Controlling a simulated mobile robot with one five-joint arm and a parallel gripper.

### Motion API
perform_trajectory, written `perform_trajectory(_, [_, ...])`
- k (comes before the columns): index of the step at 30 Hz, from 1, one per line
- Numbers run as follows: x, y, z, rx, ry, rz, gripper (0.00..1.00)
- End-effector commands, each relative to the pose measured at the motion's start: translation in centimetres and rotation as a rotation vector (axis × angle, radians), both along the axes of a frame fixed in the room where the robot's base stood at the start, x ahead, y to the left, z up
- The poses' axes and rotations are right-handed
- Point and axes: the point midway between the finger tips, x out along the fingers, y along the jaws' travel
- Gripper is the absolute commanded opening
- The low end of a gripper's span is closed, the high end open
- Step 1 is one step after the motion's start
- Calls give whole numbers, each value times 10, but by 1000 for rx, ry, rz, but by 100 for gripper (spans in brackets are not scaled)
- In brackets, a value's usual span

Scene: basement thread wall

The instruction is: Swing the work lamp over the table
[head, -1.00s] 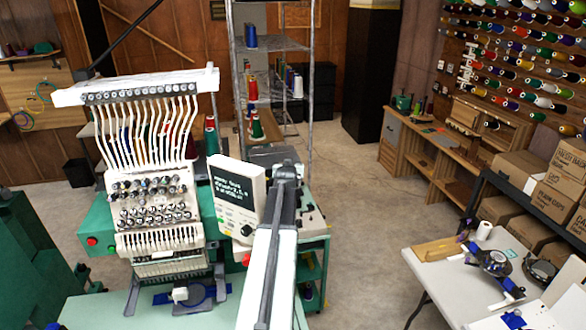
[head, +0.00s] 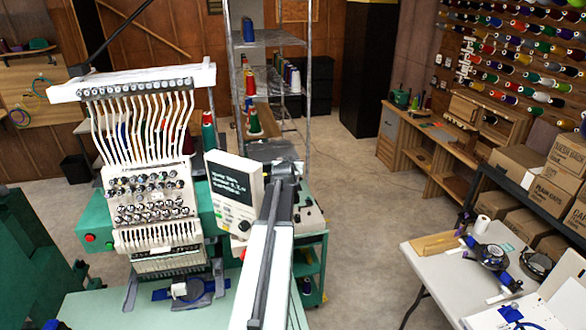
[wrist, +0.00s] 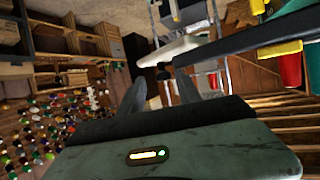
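No lamp head can be made out in the head view. A thin black rod (head: 125,35) slants up and out of frame above the embroidery machine; I cannot tell if it belongs to the work lamp. In the wrist view, a long dark bar (wrist: 245,42) runs in from the right and ends beyond my fingers; I cannot tell if it is the lamp's arm. The white table (head: 420,268) stands at the right in the head view. My gripper (wrist: 160,85) has its two fingers apart, with nothing seen held between them. In the head view my arm hides the gripper.
The embroidery machine (head: 150,185) stands at the left. A metal shelf (head: 270,42) is behind it. Cardboard boxes (head: 535,204) are stacked behind the table. Floor (head: 370,215) is open in the middle.

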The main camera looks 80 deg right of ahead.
Motion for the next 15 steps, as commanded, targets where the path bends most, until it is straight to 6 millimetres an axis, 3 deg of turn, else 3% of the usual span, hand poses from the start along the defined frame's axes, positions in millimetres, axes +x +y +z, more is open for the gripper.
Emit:
perform_trajectory(5, [-3, 12, 7, -1, 0, -1, 41])
perform_trajectory(15, [-9, 69, 31, 1, -1, 1, 41])
